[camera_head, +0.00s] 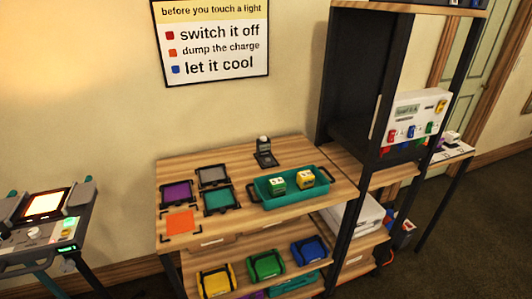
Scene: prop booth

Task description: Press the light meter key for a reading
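A small dark device with a pale rounded top (264,146) stands upright at the back of the wooden table, near the wall. It looks like it may be the light meter, but its key is too small to make out. At the far left, a console (35,232) has a glowing screen (45,204), a pale knob and small lit buttons; I cannot tell whether it carries a meter key. My gripper is not in view.
The wooden table (212,232) holds coloured square pads and a teal tray (262,201) with two small blocks. Coloured cases (264,265) lie on the shelf below. A dark-framed rack with a white control box (414,118) stands right. Floor shows at far right.

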